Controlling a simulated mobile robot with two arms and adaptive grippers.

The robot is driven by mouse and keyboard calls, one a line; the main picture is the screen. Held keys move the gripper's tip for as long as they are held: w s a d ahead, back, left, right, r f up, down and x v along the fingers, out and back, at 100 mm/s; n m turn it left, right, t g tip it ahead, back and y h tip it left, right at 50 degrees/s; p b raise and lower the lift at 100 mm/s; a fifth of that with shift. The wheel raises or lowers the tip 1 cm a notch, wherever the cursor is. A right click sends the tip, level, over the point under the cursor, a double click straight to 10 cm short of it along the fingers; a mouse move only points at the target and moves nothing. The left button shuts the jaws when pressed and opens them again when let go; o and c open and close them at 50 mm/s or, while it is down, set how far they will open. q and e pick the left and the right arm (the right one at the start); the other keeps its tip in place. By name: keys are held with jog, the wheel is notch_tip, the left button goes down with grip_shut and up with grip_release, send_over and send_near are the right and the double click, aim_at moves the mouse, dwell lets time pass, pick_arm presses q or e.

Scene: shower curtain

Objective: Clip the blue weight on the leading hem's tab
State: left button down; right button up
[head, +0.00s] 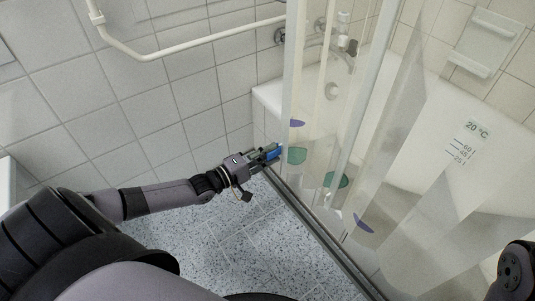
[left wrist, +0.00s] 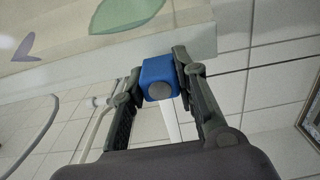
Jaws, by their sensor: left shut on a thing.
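The blue weight (left wrist: 158,70) is a small block with a grey round face. In the left wrist view it sits between the two fingers of my left gripper (left wrist: 160,85), which is shut on it. In the head view the blue weight (head: 275,152) shows at the tip of my left gripper (head: 266,156), beside the leading edge of the translucent curtain (head: 294,85), near its low end. The curtain's pale hem (left wrist: 200,40) lies just behind the weight in the left wrist view. I cannot make out the tab or whether the weight touches it. My right gripper is out of view.
A bathtub (head: 268,98) stands behind the curtain, with a tap (head: 340,52) at its far end. A dark rail (head: 325,240) runs along the floor below the curtain. A white grab bar (head: 200,45) is on the tiled wall. The speckled floor (head: 225,245) is clear.

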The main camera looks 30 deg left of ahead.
pick_arm(q)
jog(key=shift+w+d, duration=0.1)
jog(key=shift+w, duration=0.05)
jog(key=shift+w+d, duration=0.1)
jog(key=shift+w, duration=0.1)
jog(key=c, duration=1.2)
grip_release()
jog(key=shift+o, duration=0.4)
jog(key=o, duration=1.1)
